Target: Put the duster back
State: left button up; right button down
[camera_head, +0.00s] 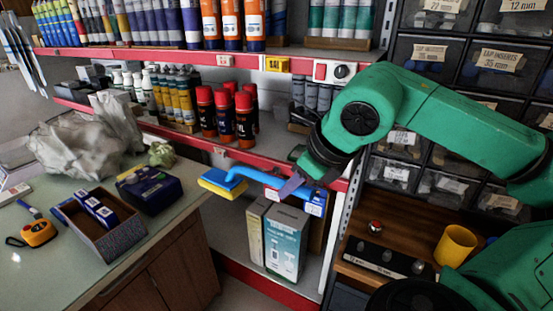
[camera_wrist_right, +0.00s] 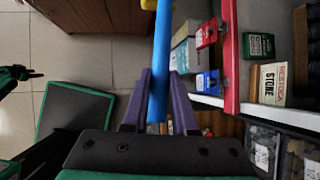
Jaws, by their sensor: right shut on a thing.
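The duster has a blue handle (camera_head: 258,176) and a yellow head (camera_head: 222,184). It is held off to the left of my right gripper (camera_head: 291,187), in front of the red-edged shelves. My right gripper is shut on the handle near its end. In the right wrist view the blue handle (camera_wrist_right: 161,62) runs up between the purple fingers (camera_wrist_right: 160,102), and only a bit of the yellow head (camera_wrist_right: 150,5) shows at the top edge. My left gripper does not show in the head view.
Red and black spray cans (camera_head: 244,118) stand on the shelf behind. Boxes (camera_head: 285,240) stand on the lower shelf just under the gripper. A counter (camera_head: 150,236) at left bears an open box (camera_head: 104,247) and a tape measure (camera_head: 39,232). A yellow mug (camera_head: 455,246) stands at right.

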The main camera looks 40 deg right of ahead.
aim_at(312, 190)
jog(key=s+m+h+b, duration=0.1)
jog(key=m, duration=0.1)
jog(key=s+d+m+g+h, duration=0.1)
jog(key=m, duration=0.1)
jog(key=s+m+h+b, duration=0.1)
jog(key=m, duration=0.1)
jog(key=shift+d+r+b, duration=0.15)
jog(key=shift+b, duration=0.2)
jog(key=shift+s+d+r+m+g+h, duration=0.15)
jog(key=shift+r+m+g+h, duration=0.1)
jog(key=shift+m, duration=0.2)
jog(key=shift+d+r+m+g+h, duration=0.1)
jog(key=shift+m+g+h, duration=0.15)
jog(key=shift+m, duration=0.2)
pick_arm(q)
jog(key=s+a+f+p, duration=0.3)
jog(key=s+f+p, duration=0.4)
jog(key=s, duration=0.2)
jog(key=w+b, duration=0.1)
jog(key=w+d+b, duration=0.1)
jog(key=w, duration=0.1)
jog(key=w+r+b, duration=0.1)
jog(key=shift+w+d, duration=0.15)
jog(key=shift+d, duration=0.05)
pick_arm(e)
jog(key=w+d+f, duration=0.3)
jog(key=w+d, duration=0.9)
jog(key=shift+w+f, duration=0.2)
jog(key=shift+w, duration=0.2)
